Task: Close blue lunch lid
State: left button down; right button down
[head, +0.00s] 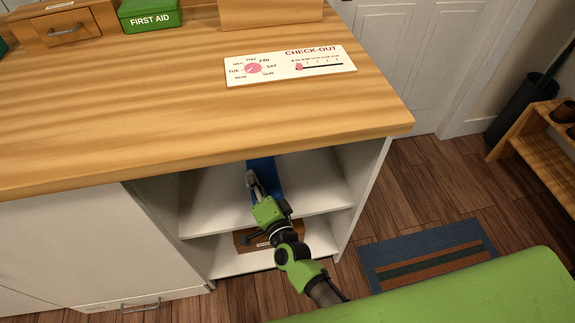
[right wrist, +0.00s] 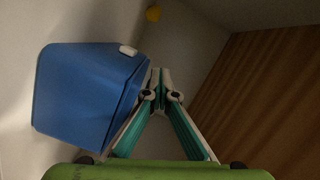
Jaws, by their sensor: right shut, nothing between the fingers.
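The blue lunch box (head: 262,165) stands on the upper shelf of the open cabinet, partly hidden by the countertop edge and my right gripper. In the right wrist view the blue lunch box (right wrist: 85,95) fills the left side, with a small white latch (right wrist: 128,50) near its far edge. Its lid looks down or nearly down; I cannot tell whether it is fully closed. My right gripper (head: 250,168) reaches into the cabinet. Its fingertips (right wrist: 160,78) are together and empty, beside the lid, very close to it or touching. My left gripper is not in view.
The wooden countertop (head: 130,105) overhangs the shelf, and its underside (right wrist: 255,100) is close to my gripper. A brown box (head: 255,240) sits on the lower shelf. A check-out board (head: 290,67) and green first aid box (head: 150,15) are on top.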

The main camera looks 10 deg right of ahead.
jog(key=shift+s+f, duration=0.35)
jog(key=shift+s, duration=0.15)
jog(key=v, duration=1.1)
jog(key=shift+r, duration=0.4)
jog(key=shift+w+d, duration=0.1)
jog(key=shift+d, duration=0.05)
